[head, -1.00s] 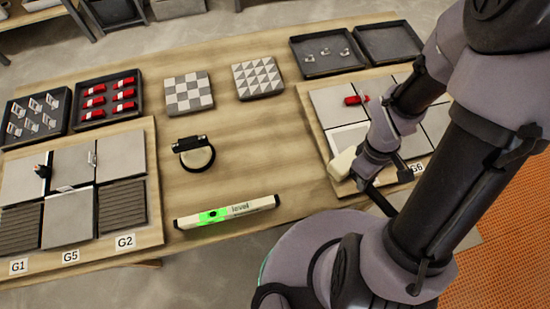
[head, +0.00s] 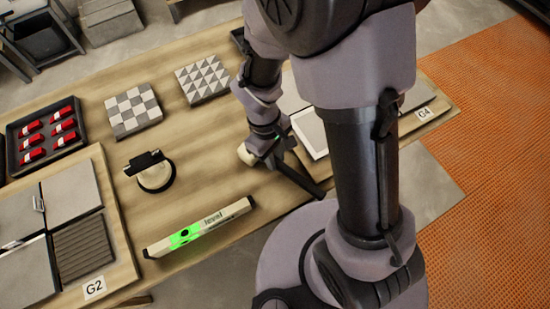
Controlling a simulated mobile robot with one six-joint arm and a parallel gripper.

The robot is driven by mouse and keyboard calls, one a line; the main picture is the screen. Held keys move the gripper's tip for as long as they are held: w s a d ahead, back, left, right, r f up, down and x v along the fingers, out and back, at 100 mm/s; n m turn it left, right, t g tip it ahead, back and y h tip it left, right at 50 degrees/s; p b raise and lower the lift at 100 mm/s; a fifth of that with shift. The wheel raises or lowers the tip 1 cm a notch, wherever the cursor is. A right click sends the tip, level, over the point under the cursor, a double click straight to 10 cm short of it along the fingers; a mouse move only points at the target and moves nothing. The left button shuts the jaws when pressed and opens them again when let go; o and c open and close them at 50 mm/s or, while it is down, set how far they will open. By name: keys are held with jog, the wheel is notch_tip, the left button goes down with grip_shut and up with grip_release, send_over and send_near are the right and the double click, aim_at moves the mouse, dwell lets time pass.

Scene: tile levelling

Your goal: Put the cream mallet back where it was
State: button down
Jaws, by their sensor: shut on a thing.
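The cream mallet is held in my gripper (head: 266,146) in the head view. Its cream head (head: 245,153) shows to the left of the jaws, and its dark handle (head: 302,180) sticks out to the lower right. My gripper is shut on it, though the fingers are partly hidden by the wrist. The mallet is over the wooden table, beside the left edge of the right-hand tile board (head: 294,105). I cannot tell whether it touches the table.
A level (head: 200,228) with a green light lies in front. A round black-and-cream tool (head: 153,172), two patterned tiles (head: 133,111) (head: 203,80) and a tray of red pieces (head: 46,133) lie to the left. Bare wood surrounds the level. My arm hides much of the right board.

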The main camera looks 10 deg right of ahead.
jog(key=c, duration=1.3)
grip_release()
jog(key=shift+f, duration=0.1)
notch_tip(320, 180, up, 12)
jog(key=w+a+p, duration=0.1)
jog(key=w+p, duration=0.1)
jog(key=p, duration=0.4)
jog(key=s+d+r+m+t+y, duration=0.1)
jog(key=s+r+m+t, duration=0.1)
jog(key=r+m, duration=0.2)
jog(key=s+d+r+m+t+y, duration=0.1)
jog(key=s+r+m+t, duration=0.2)
jog(key=r, duration=0.6)
jog(key=s+d+r+m+t+y, duration=0.1)
jog(key=s+r+m+t, duration=0.1)
jog(key=r+m, duration=0.3)
jog(key=shift+v, duration=1.15)
jog(key=shift+d, duration=0.1)
